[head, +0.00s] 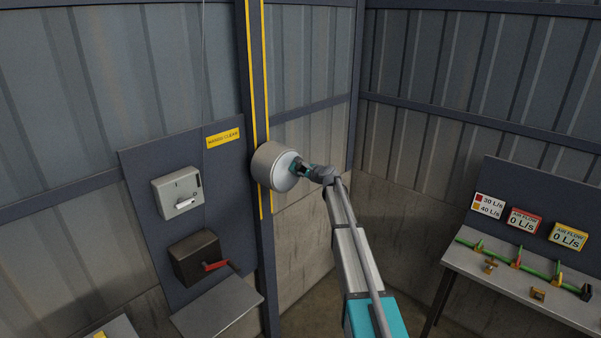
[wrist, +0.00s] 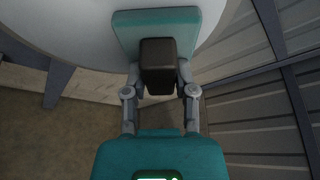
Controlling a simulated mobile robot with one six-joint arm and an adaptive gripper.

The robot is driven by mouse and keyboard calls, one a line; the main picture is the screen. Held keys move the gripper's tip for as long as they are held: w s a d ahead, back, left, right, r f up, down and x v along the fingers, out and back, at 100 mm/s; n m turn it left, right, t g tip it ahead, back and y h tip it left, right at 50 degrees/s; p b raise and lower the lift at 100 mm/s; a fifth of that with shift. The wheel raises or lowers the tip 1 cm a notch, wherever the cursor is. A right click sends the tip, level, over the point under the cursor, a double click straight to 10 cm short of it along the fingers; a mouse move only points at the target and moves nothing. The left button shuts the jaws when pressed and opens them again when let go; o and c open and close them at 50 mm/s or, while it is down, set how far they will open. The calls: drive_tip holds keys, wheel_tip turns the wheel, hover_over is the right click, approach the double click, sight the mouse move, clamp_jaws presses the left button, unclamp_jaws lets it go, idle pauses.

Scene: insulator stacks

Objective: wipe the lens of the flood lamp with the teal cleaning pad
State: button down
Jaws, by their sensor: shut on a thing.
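The flood lamp (head: 272,163) is a grey drum on the dark post, with its pale round lens (head: 287,172) facing right toward my arm. In the wrist view the lens (wrist: 60,32) fills the top as a white disc. My gripper (head: 306,170) is at the lens. It is shut on the dark grip block (wrist: 158,66) of the teal cleaning pad (wrist: 125,28). The pad lies over the lower part of the lens in the wrist view and appears to be against it. Whether it touches all along its face is hidden.
Left of the lamp, a dark panel (head: 143,165) carries a grey switch box (head: 165,188) and a dark box with a red lever (head: 215,266). A small shelf (head: 215,305) juts out below. A bench (head: 530,295) with gauges and a green pipe stands at right.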

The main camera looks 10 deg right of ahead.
drive_tip(key=shift+w+d, duration=0.15)
drive_tip(key=shift+d, duration=0.05)
drive_tip(key=shift+d, duration=0.1)
drive_tip(key=shift+s+d, duration=0.55)
drive_tip(key=shift+s, duration=0.3)
drive_tip(key=shift+s+d, duration=0.55)
drive_tip(key=shift+s, duration=0.25)
drive_tip(key=shift+s+d, duration=0.55)
drive_tip(key=shift+s, duration=0.3)
drive_tip(key=shift+s+d, duration=0.9)
drive_tip(key=shift+s, duration=0.3)
drive_tip(key=shift+a, duration=0.1)
